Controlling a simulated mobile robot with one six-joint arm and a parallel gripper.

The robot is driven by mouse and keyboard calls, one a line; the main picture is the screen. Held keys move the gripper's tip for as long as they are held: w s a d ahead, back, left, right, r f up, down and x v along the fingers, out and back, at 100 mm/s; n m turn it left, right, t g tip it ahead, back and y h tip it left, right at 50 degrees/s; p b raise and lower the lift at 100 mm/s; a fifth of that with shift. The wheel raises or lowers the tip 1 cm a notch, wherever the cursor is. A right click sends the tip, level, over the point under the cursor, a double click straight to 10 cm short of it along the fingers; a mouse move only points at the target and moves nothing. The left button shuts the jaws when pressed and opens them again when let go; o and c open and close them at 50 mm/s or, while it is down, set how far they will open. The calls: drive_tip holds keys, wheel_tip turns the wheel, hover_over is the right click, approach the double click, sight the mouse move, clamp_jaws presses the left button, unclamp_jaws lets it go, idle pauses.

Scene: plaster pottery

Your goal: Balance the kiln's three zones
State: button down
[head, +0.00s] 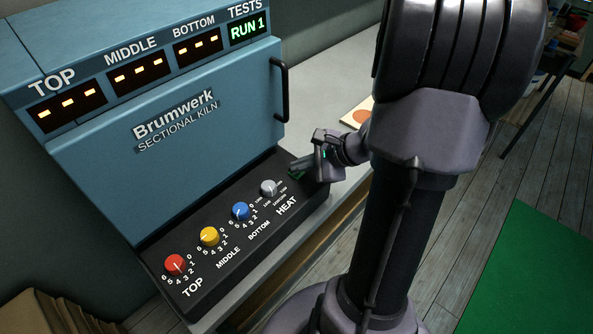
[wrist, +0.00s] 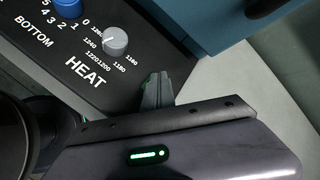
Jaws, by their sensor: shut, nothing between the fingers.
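The blue kiln (head: 180,130) has its door closed. Its TOP (head: 67,108), MIDDLE (head: 138,71) and BOTTOM (head: 198,41) displays show orange dashes. On the black control panel (head: 240,255) sit a red TOP knob (head: 175,265), a yellow MIDDLE knob (head: 209,237), a blue BOTTOM knob (head: 240,212) and a grey HEAT knob (head: 268,188). The HEAT knob also shows in the wrist view (wrist: 115,40); its exact setting is unclear. My gripper (head: 297,172) is shut and empty beside the HEAT knob, apart from it; its fingers show in the wrist view (wrist: 157,88).
The kiln's vertical door handle (head: 282,90) stands close behind my gripper. A pale card with an orange disc (head: 361,116) lies on the grey bench (head: 345,80). A green mat (head: 525,270) lies on the plank floor at right. Cardboard (head: 50,315) is at lower left.

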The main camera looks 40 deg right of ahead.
sight(300, 174)
drive_tip(key=shift+r+p, duration=0.45)
drive_tip(key=shift+r, duration=0.3)
wheel_tip(300, 174, up, 5)
drive_tip(key=p, duration=0.4)
drive_tip(key=shift+r, duration=0.1)
